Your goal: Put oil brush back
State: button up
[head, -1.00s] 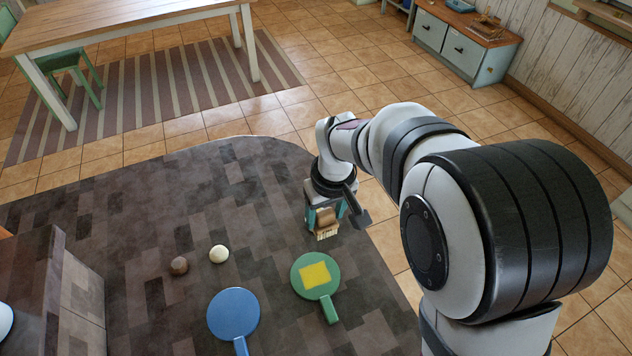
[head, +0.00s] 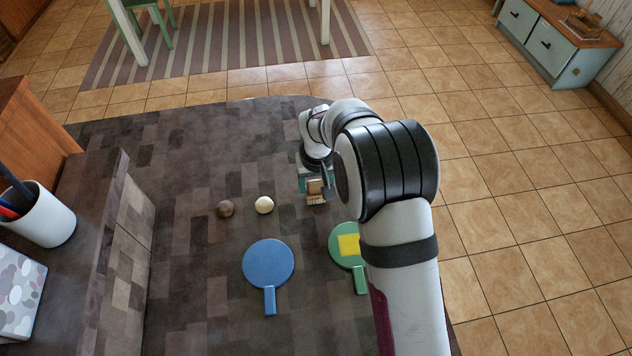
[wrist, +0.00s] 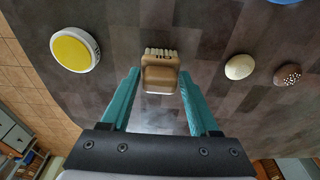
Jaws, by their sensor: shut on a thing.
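My gripper (head: 316,190) is shut on the oil brush (head: 315,198), a tan-brown block with pale bristles. The wrist view shows the brush (wrist: 160,76) between the teal fingertips (wrist: 160,82), its bristles pointing away from the palm. The gripper is over the dark patchwork tabletop (head: 200,165), right of a cream ball (head: 264,205) and beyond the paddles. How high the brush is above the top is hard to tell. A white cup (head: 42,222) holding dark, red and blue sticks stands at the left.
A brown ball (head: 225,209) lies beside the cream one. The wrist view shows a white round item with yellow top (wrist: 75,50). A raised ledge (head: 115,205) borders the left.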

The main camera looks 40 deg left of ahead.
jog(key=shift+f, duration=0.1)
jog(key=o, duration=1.3)
notch_tip(320, 180, up, 12)
jog(key=s+d, duration=0.1)
jog(key=d+r+m, duration=0.2)
jog(key=d+r, duration=0.1)
jog(key=d, duration=0.4)
jog(key=d+r+m, duration=0.2)
jog(key=d+r, duration=0.1)
jog(key=d, duration=0.4)
jog(key=s+d+r+m+g, duration=0.15)
jog(key=s+d+m, duration=0.45)
jog(key=s+d, duration=0.6)
jog(key=s+d+m, duration=0.1)
jog(key=s+d, duration=0.1)
jog(key=s+d+f+m, duration=0.1)
jog(key=s+d+m, duration=0.1)
jog(key=s, duration=0.1)
jog(key=s+d+m, duration=0.1)
jog(key=s+d, duration=0.1)
jog(key=shift+s+d+f+m+y, duration=0.2)
jog(key=shift+s+d+m+y, duration=0.1)
jog(key=shift+s, duration=0.05)
